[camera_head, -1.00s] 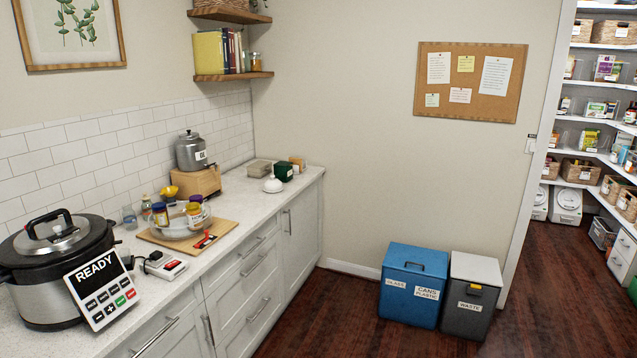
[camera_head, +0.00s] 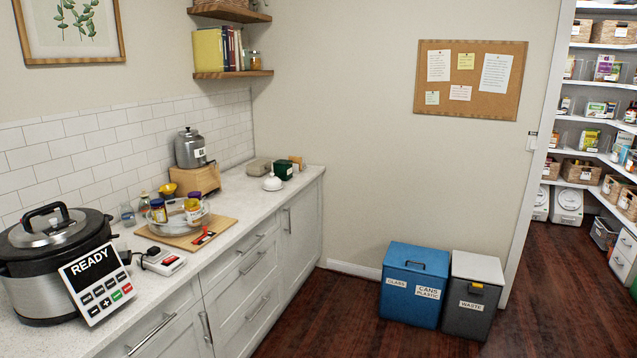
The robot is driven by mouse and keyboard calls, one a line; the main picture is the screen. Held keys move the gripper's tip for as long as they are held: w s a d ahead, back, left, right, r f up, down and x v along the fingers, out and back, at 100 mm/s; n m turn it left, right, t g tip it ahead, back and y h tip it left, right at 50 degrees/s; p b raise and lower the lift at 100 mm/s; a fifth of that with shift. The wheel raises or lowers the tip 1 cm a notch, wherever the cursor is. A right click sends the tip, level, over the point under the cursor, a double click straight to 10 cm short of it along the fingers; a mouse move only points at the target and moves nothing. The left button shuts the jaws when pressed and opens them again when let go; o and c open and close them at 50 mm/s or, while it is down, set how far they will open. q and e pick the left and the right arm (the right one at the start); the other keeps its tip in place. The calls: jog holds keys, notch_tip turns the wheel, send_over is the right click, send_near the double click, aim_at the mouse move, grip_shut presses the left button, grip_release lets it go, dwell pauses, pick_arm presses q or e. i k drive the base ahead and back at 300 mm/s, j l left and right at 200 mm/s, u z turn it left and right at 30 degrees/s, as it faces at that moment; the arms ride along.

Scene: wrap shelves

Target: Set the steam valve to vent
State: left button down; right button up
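A pressure cooker (camera_head: 52,262) with a dark body, steel band and black lid handle stands on the counter at the left edge. Neither of my grippers is in view.
The white counter (camera_head: 245,195) holds a wooden board (camera_head: 222,222) with a glass bowl and jars, a small white-and-red device (camera_head: 161,261), and a steel canister (camera_head: 190,149). Blue (camera_head: 414,282) and grey (camera_head: 472,293) bins stand on the floor. The middle floor is clear.

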aim_at(53, 222)
jog(key=u, duration=1.4)
